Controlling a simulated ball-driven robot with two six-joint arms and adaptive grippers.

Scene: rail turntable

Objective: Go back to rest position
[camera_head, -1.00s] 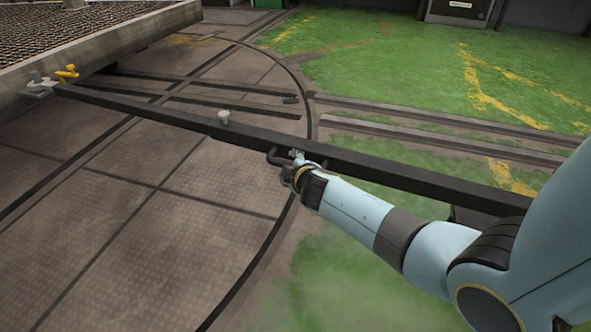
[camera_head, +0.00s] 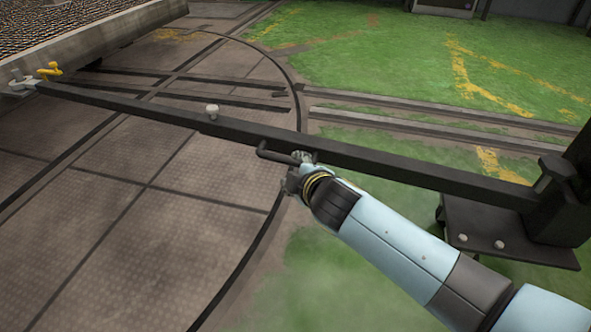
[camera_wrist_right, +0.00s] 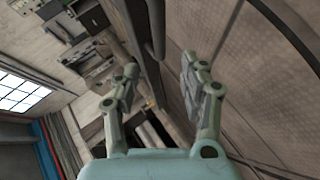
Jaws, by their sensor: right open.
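My right gripper (camera_head: 296,176) is at the near side of a long dark bar, by the right end of its handle (camera_head: 275,155). In the right wrist view the gripper (camera_wrist_right: 158,78) has its two fingers spread wide, with nothing held between them. A dark bar (camera_wrist_right: 151,25) passes beyond the fingertips there. In the head view I cannot tell whether the gripper touches the handle. My left gripper is not in view.
The long bar (camera_head: 400,170) runs from a yellow-and-grey coupling (camera_head: 48,70) at a raised platform (camera_head: 110,40) to a dark post with a plate (camera_head: 500,238). The round turntable floor (camera_head: 110,235) is clear. Green ground (camera_head: 370,60) with rails lies beyond.

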